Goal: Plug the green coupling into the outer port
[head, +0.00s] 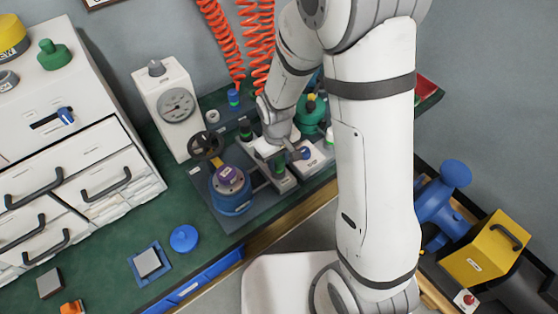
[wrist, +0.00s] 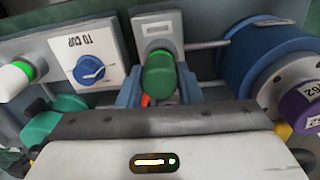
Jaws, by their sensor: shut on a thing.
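The green coupling (wrist: 158,75) is between the fingers of my gripper (wrist: 158,88) in the wrist view. My gripper is shut on it. In the head view the green coupling (head: 280,166) shows just in front of my white gripper (head: 270,152). A grey port block (wrist: 156,28) with a small pale label lies right by the coupling; in the head view this block (head: 285,184) is under it. I cannot tell whether the coupling is seated or just above the block. A second dark block with a green band (head: 245,130) stands farther back; which port is the outer one is not marked legibly.
A blue cylinder (wrist: 265,55) with a purple-labelled part stands close to the right in the wrist view. A white panel with a blue knob (wrist: 90,68) is on the left, with a white-and-green fitting (wrist: 15,78) beyond. A gauge stand (head: 170,110) and red coiled hoses (head: 222,40) are behind.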

